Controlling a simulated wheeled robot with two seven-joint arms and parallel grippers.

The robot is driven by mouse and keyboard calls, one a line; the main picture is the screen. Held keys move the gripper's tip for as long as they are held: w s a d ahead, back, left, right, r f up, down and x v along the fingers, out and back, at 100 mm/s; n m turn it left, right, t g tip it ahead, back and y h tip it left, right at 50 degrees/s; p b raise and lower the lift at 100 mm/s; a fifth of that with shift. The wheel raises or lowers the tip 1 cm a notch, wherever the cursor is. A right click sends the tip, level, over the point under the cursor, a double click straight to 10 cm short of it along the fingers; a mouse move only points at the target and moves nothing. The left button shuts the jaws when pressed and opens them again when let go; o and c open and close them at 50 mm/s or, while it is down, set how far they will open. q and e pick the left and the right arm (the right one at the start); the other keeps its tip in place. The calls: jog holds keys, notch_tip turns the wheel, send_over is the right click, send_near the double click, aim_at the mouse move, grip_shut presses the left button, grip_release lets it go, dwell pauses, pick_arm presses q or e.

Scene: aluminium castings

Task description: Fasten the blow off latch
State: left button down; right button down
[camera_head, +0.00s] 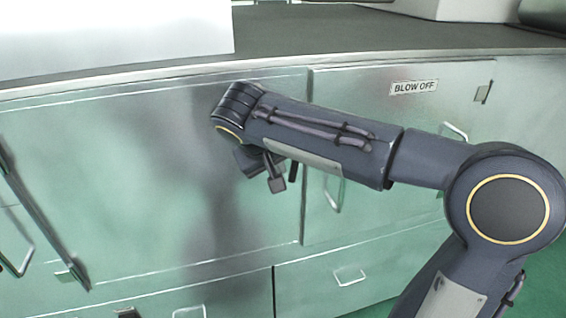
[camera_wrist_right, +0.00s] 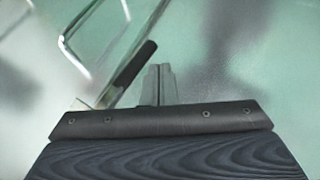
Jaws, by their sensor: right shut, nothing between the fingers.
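The cabinet door labelled BLOW OFF (camera_head: 413,87) lies flat in the front, to the right of a seam. A latch lever with a dark grip (camera_head: 293,171) shows just right of my right gripper (camera_head: 277,184), partly hidden by my wrist. In the right wrist view the dark grip (camera_wrist_right: 135,64) slants up and right, just left of my right fingers (camera_wrist_right: 159,84). The fingers are shut and empty; whether they touch the lever I cannot tell. The latch's base is mostly hidden. My left gripper is not in view.
A wire handle (camera_head: 333,197) on the BLOW OFF door is just right of my gripper; it also shows in the right wrist view (camera_wrist_right: 68,42). A drawer handle (camera_head: 349,278) sits below. The grey worktop (camera_head: 330,32) overhangs above. The left door panel (camera_head: 130,170) is clear.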

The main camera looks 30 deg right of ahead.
jog(key=shift+d+f, duration=0.1)
jog(key=shift+d, duration=0.5)
jog(key=shift+s+d+f+b, duration=0.15)
jog(key=shift+d+f+b, duration=0.2)
jog(key=shift+d+b, duration=0.2)
jog(key=shift+a, duration=0.1)
